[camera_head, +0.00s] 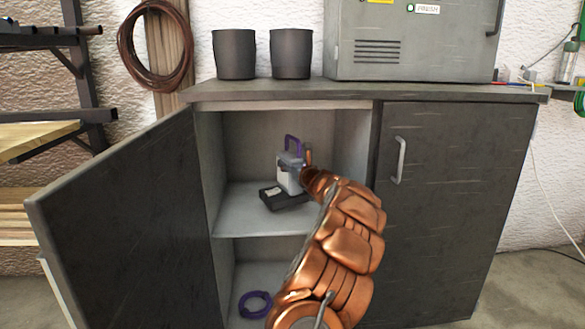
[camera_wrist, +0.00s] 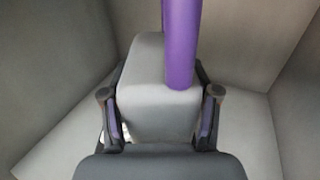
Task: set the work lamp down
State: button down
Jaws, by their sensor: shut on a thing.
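The work lamp (camera_head: 288,180) has a pale grey block body and a purple handle. It is inside the left compartment of the cabinet, over the upper shelf (camera_head: 240,215). In the wrist view the lamp (camera_wrist: 145,85) sits upright between my gripper's fingers (camera_wrist: 160,118), which touch or nearly touch its sides. My gripper is shut on it. My copper arm reaches in from the lower right and hides part of the gripper and shelf. A dark flat block (camera_head: 288,199) shows just below the lamp; I cannot tell whether the lamp touches it.
The cabinet's left door (camera_head: 120,220) stands open; the right door (camera_head: 450,200) is shut. A purple ring (camera_head: 255,304) lies in the lower compartment. Two dark pots (camera_head: 235,54) and a grey metal case (camera_head: 415,45) stand on top. Bare shelf shows left of the lamp.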

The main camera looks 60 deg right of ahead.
jog(key=shift+w+d+r, duration=0.15)
jog(key=shift+w+d, duration=0.25)
jog(key=shift+w, duration=0.05)
jog(key=shift+w+d, duration=0.1)
notch_tip(320, 180, down, 4)
jog(key=b, duration=0.2)
jog(key=shift+w+r+b, duration=0.1)
jog(key=shift+r+b, duration=0.1)
jog(key=shift+b, duration=0.15)
jog(key=shift+c, duration=1)
grip_release()
jog(key=shift+f, duration=0.15)
